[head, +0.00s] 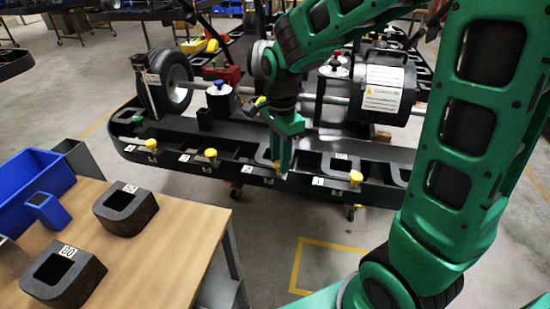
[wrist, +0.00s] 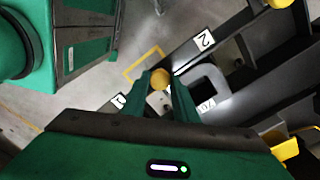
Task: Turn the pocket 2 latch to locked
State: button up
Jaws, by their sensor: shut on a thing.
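My gripper (head: 284,172) reaches down to the near rail of the black kart stand. In the wrist view its two green fingers (wrist: 162,84) are shut on a yellow latch knob (wrist: 160,79), one on each side. A tag reading 2 (wrist: 204,40) lies on the rail to the upper right of this knob, and a tag reading 1 (wrist: 118,100) lies to its lower left. In the head view the knob (head: 277,165) is partly hidden by the fingers. Which way the latch points cannot be made out.
Other yellow knobs stand along the rail, left (head: 210,153) and right (head: 355,178) of my gripper. A dark block tagged 70 (wrist: 212,82) sits beside the held knob. A wooden table (head: 170,245) with dark blocks and a blue bin (head: 35,180) stands front left.

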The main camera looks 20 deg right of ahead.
jog(key=shift+w+a+r, duration=0.15)
jog(key=shift+w, duration=0.1)
jog(key=o, duration=0.9)
jog(key=shift+o, duration=0.8)
jog(key=shift+s, duration=0.1)
notch_tip(320, 180, up, 11)
jog(key=shift+f, duration=0.2)
